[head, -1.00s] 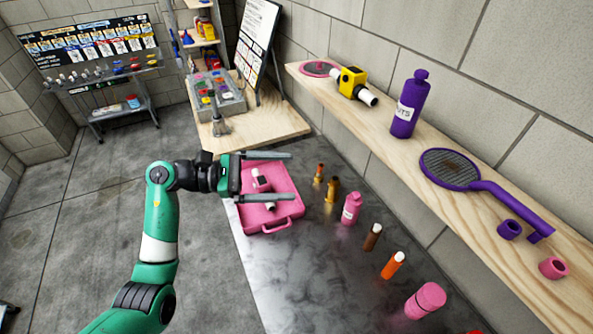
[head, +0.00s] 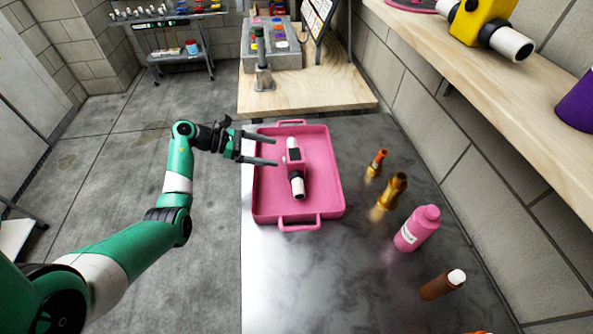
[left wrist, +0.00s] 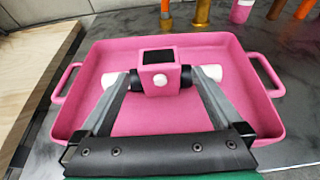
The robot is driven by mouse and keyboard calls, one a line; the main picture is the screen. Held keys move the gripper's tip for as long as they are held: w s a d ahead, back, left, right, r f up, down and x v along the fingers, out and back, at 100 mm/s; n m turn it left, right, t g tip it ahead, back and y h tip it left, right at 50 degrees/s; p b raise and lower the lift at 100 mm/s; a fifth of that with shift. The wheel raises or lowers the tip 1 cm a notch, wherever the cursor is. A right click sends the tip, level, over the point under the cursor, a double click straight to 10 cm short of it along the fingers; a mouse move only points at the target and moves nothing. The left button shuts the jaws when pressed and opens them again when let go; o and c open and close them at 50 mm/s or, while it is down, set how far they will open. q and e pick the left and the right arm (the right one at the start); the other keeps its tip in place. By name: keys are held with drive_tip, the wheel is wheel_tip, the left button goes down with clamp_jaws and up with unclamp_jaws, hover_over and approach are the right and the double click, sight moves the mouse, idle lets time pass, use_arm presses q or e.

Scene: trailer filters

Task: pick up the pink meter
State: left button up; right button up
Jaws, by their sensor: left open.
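The pink meter (head: 295,160) lies in the pink tray (head: 263,205) on the metal table. It has a pink box body with a dark window and white pipe ends with black collars. My left gripper (head: 276,151) is at the left side of the tray, its two fingers apart and pointing right toward the meter. In the left wrist view the meter (left wrist: 159,78) sits ahead, between the lines of the open fingers (left wrist: 163,78). The fingers partly cover its white ends. I see nothing held. My right gripper is not in view.
Right of the tray stand brass fittings (head: 394,190), a pink bottle (head: 417,229) and a brown bottle (head: 443,284). A wooden shelf (head: 450,48) runs along the right wall, with a yellow meter (head: 481,20) on it. The metal table in front of the tray is clear.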

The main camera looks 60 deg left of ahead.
sight(290, 155)
use_arm(q)
drive_tip(key=b+x, duration=0.2)
drive_tip(key=x, duration=0.4)
drive_tip(key=shift+w+f, duration=0.1)
drive_tip(key=shift+w+d, duration=0.1)
drive_tip(key=shift+w, duration=0.1)
drive_tip(key=shift+w+d+f+b, duration=0.1)
drive_tip(key=shift+w+f+b, duration=0.15)
drive_tip(key=shift+b, duration=0.1)
drive_tip(key=b+x, duration=0.2)
drive_tip(key=x, duration=0.2)
drive_tip(key=shift+f, duration=0.1)
drive_tip(key=shift+w, duration=0.3)
drive_tip(key=c, duration=1.3)
